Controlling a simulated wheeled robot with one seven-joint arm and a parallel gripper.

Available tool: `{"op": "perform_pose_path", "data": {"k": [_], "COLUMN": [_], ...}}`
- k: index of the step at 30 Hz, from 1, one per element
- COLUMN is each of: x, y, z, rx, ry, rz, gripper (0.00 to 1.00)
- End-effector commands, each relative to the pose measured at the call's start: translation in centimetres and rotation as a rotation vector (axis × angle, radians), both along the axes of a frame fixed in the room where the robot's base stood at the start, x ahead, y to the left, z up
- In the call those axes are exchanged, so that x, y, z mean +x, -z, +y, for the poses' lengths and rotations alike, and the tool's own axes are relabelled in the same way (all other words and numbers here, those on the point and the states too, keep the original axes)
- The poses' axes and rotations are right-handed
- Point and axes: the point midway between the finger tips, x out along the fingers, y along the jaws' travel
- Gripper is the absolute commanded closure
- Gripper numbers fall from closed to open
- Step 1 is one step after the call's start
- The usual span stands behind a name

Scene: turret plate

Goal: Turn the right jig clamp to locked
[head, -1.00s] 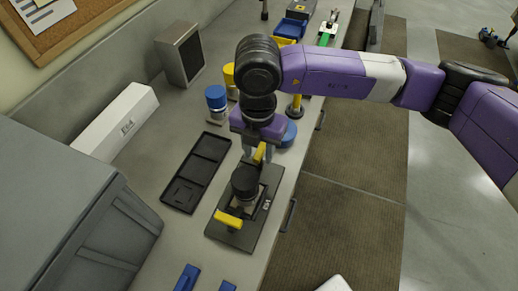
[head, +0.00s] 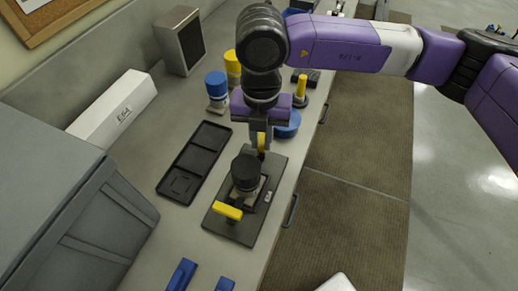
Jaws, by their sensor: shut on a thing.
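The jig is a dark plate (head: 223,230) on the bench with a black round part (head: 246,172) standing at its middle. It has two yellow clamp handles. The near-left clamp handle (head: 228,211) lies across the plate's near end. The right clamp handle (head: 261,143) is at the plate's far end, on the right in the picture. My gripper (head: 259,141) points down over that far end and is shut on the right clamp handle. The fingers partly hide the handle, and the clamp's pivot is hidden behind the black part.
A black empty tray (head: 212,132) lies left of the jig. Blue (head: 216,85) and yellow (head: 232,66) cylinders stand beyond it. A blue round part (head: 287,124) sits close behind my gripper. Blue pieces (head: 182,274) lie at the near edge. A grey cabinet (head: 60,200) stands at left.

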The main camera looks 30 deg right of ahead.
Motion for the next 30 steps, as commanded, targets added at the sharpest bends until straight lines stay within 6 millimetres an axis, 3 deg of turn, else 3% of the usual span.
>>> {"op": "perform_pose_path", "data": {"k": [2,30], "x": [0.21,0.06], "y": [0.79,0.49], "z": [0.05,0.49], "rx": [0.0,0.009], "ry": [-0.071,-0.966], "rz": [-0.008,-0.006], "gripper": [1.0,1.0]}}
